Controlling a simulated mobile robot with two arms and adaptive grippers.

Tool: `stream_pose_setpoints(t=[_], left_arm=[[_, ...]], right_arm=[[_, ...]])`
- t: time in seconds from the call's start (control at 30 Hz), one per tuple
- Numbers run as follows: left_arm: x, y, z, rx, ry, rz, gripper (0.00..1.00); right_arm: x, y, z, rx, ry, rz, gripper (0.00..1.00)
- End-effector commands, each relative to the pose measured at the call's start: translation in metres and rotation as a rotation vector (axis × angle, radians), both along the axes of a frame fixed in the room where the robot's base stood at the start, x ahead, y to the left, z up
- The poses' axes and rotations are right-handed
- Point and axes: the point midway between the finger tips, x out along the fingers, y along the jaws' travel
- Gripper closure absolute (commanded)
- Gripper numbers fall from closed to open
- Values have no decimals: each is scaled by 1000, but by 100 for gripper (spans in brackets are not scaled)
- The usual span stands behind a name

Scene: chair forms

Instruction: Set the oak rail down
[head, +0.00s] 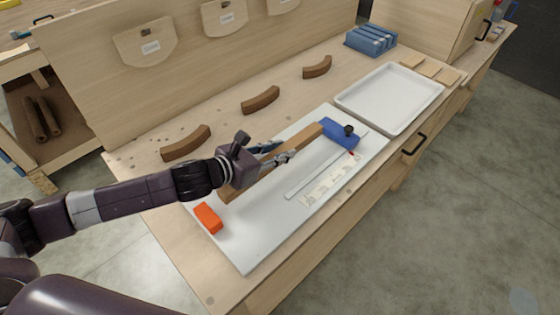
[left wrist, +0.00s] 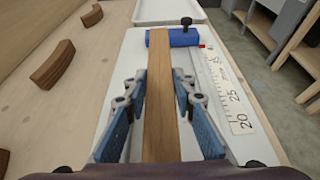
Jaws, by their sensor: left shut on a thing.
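The oak rail (head: 304,137) is a long, straight brown bar over the white board (head: 248,248). Its far end is at or beside the blue stop block (head: 340,135) with a black knob; I cannot tell if they touch. In the left wrist view the rail (left wrist: 159,110) runs straight away from me between the blue finger pads. My left gripper (head: 279,154) is shut on the rail around its middle, and its fingertips also show in the left wrist view (left wrist: 159,78). Whether the rail's underside touches the board is hidden. My right gripper is not in view.
An orange block (head: 208,218) lies on the near left of the board. A metal ruler (head: 310,174) and a printed scale (head: 330,182) lie right of the rail. Several curved brown pieces (head: 260,100) line the bench behind. A white tray (head: 390,97) stands at the right.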

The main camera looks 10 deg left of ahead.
Motion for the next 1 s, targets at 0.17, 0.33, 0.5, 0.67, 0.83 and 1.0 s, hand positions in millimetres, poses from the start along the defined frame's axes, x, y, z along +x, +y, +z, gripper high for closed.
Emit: stream_pose_setpoints(t=[0.17, 0.33, 0.5, 0.67, 0.83, 1.0], left_arm=[[-1, -1, -20, -3, 3, 1, 100], [0, 0, -39, -1, 0, 0, 100], [0, 0, -39, 0, -2, 1, 100], [0, 0, -41, 0, -2, 0, 100], [0, 0, -42, 1, -1, 1, 59], [0, 0, -42, 1, -1, 1, 58]], right_arm=[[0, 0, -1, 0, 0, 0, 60], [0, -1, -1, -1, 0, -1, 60], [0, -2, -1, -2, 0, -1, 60], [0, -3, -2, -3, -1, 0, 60], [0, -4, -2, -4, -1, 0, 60], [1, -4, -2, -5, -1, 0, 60]])
